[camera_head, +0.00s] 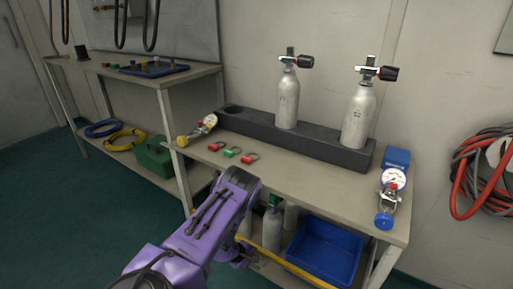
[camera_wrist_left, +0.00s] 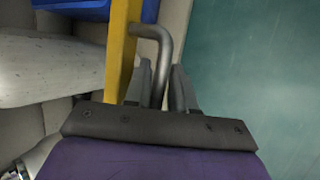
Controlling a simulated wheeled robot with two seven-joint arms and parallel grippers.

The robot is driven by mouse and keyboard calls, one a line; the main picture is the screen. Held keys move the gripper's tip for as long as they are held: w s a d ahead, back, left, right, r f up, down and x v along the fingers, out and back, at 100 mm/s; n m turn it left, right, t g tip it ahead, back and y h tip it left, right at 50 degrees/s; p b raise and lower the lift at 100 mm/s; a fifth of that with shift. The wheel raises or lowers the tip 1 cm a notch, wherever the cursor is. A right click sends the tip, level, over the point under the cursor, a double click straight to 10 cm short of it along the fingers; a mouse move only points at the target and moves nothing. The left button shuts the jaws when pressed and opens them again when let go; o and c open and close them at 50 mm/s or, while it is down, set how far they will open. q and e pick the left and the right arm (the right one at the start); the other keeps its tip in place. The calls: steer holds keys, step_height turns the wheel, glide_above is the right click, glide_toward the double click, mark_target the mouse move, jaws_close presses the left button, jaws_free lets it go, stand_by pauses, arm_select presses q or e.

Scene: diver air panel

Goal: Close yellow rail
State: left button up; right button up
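The yellow rail (camera_head: 290,267) runs along the front of the bench's lower shelf, beside the blue bin. In the left wrist view the rail (camera_wrist_left: 121,45) has a bent grey metal handle (camera_wrist_left: 165,45) on its side. My left gripper (camera_head: 243,262) is low at the bench front, at the rail's left part; my purple arm hides the rail's end. In the left wrist view the handle passes between the fingers of my left gripper (camera_wrist_left: 162,88), which look closed against it from both sides. My right gripper is not in view.
A blue bin (camera_head: 322,250) and grey cylinders (camera_head: 272,229) stand on the lower shelf. The bench top (camera_head: 290,182) holds a black rack (camera_head: 255,127) with two cylinders, gauges and small red and green pieces. Green floor lies open in front.

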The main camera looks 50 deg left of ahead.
arm_select(q)
steer(key=p+v, duration=0.3)
steer(key=v, duration=0.7)
steer(key=shift+s+p, duration=0.2)
steer(key=shift+p, duration=0.2)
steer(key=shift+r, duration=0.1)
steer(key=s+d+r+m+g+y, duration=0.2)
steer(key=s+d+m+g+y, duration=0.3)
steer(key=s+d+m, duration=0.9)
step_height(320, 180, up, 20)
steer(key=d+t+y+p, duration=0.1)
steer(key=d+p, duration=0.2)
steer(key=p, duration=1.6)
steer(key=shift+s+n+p, duration=0.3)
steer(key=shift+s+p, duration=0.05)
